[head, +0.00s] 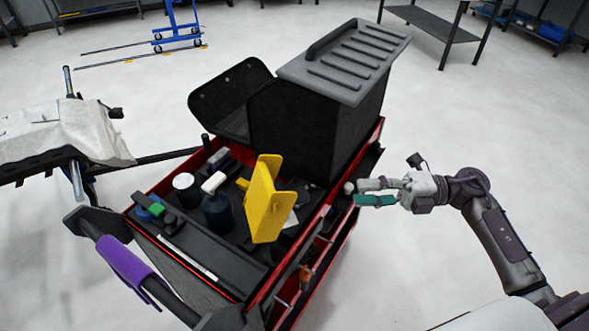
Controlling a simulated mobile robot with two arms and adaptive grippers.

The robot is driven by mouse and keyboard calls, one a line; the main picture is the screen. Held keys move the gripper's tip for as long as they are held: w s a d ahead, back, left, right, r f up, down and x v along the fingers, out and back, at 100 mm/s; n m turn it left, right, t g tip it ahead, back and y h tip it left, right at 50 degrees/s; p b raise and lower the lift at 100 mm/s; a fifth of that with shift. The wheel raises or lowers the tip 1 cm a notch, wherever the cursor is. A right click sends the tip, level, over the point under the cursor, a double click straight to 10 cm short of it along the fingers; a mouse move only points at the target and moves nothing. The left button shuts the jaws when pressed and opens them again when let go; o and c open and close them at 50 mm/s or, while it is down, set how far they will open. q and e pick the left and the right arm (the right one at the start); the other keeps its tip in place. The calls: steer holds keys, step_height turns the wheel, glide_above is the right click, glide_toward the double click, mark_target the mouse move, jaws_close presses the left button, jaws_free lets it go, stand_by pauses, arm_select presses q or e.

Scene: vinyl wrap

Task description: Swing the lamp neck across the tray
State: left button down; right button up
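The open tray (232,262) forms the top of a red and black cart. A yellow angled part with two flat panels (263,200) stands up from it near the middle. I cannot clearly make out a lamp neck; whether the yellow part belongs to the lamp, I cannot tell. My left gripper is out of view.
A black box with a ribbed grey lid (345,60) rises at the tray's back. A white-topped dark bottle (216,207) and a white-lidded jar (187,188) stand left of the yellow part. A purple-sleeved handle (130,267) juts out front left.

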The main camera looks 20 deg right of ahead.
mark_target(299, 195)
steer(key=p+x, duration=0.4)
steer(key=x, duration=0.9)
steer(key=shift+s, duration=0.2)
steer(key=shift+w+a, duration=0.15)
steer(key=shift+a, duration=0.2)
jaws_close()
steer(key=shift+f, duration=0.1)
